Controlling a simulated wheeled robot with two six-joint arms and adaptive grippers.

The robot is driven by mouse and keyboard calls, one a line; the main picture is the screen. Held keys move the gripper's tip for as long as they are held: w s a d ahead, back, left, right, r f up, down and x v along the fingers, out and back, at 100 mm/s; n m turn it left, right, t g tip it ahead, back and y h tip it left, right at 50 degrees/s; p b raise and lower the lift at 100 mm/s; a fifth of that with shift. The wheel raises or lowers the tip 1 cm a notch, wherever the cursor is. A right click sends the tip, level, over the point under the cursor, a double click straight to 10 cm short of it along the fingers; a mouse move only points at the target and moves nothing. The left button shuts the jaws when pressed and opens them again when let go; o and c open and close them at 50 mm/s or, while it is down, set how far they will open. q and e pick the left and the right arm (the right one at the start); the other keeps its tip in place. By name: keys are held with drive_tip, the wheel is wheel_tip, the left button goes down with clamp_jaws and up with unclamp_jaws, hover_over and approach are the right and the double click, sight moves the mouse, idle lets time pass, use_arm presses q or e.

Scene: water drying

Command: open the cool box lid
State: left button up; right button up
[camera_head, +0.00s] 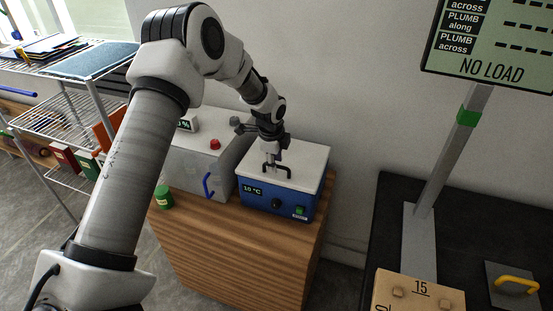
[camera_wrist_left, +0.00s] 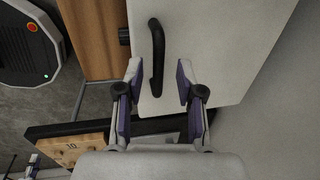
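The cool box (camera_head: 262,200) is a blue box with a 10 °C display, a black knob and a green switch on its front. Its pale lid (camera_head: 312,163) lies flat and closed on top. A black bar handle (camera_head: 285,171) stands on the lid; in the left wrist view the handle (camera_wrist_left: 157,35) runs lengthwise. My left gripper (camera_head: 270,155) is over the lid at the handle. In the left wrist view its fingers (camera_wrist_left: 160,70) are spread, with the handle's near part between them and a gap on each side.
The box stands on a wooden cabinet (camera_head: 240,255) beside a grey box (camera_head: 190,165) with a blue handle and red button. A green jar (camera_head: 165,196) stands at the cabinet's left. A wall is behind. A black table (camera_head: 390,225) with a display post (camera_head: 450,155) is right.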

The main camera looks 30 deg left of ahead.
use_arm(q)
drive_tip(key=shift+s, duration=0.1)
drive_tip(key=shift+a, duration=0.15)
drive_tip(key=shift+c, duration=1.4)
clamp_jaws()
drive_tip(key=shift+r, duration=0.1)
